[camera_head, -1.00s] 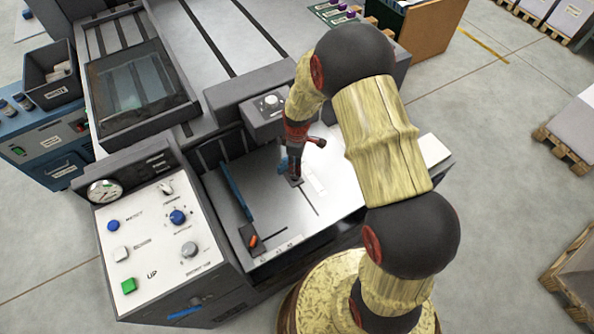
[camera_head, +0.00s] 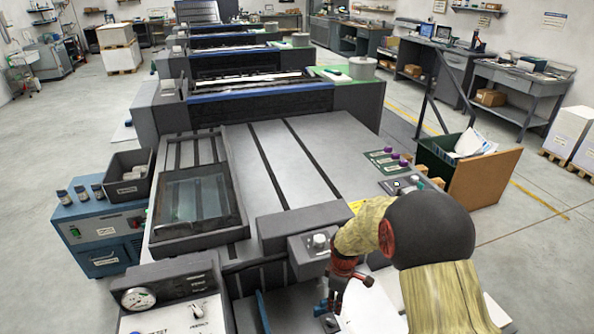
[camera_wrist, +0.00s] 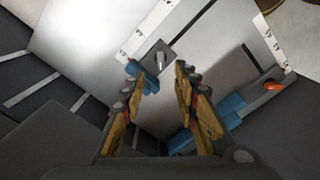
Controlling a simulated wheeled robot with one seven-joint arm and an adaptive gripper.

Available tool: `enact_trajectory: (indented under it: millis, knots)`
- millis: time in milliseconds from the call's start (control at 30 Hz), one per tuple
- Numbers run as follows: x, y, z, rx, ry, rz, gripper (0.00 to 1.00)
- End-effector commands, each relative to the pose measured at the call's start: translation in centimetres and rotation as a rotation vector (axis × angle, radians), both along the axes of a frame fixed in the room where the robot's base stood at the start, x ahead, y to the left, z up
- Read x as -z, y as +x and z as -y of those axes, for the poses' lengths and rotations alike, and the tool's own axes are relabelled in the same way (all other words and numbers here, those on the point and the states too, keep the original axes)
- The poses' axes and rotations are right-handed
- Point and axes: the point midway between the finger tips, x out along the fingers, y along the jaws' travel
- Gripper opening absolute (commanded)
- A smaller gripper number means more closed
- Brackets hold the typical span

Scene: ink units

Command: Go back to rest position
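My gripper (camera_wrist: 165,88) shows in the wrist view with its two fingers spread apart. Nothing is between the fingertips. It points down at a light metal plate (camera_wrist: 95,35) that carries a small dark block with a metal pin (camera_wrist: 160,60) beyond the fingertips. My arm comes in from the lower right.
A control panel with a gauge (camera_head: 138,299) is at lower left. A glass-lidded box (camera_head: 195,199), a dark bin (camera_head: 128,178) and a blue cabinet (camera_head: 100,236) stand left. A green waste bin (camera_head: 436,160) is at right. In the wrist view, a blue bar (camera_wrist: 232,106) lies near the plate.

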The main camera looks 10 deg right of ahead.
Motion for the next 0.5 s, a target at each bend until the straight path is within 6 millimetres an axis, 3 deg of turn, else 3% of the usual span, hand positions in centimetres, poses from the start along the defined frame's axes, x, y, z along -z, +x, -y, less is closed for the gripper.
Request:
enact_trajectory:
  millis: [200,333,500]
  knots:
    - [0.1,-0.7,0.0,0.134,-0.001,-0.024,0.3]
    - [0.6,-4.3,-0.1,0.29,-0.013,-0.101,0.3]
    - [-3.4,-7.8,-0.2,0.501,-0.031,-0.129,0.3]
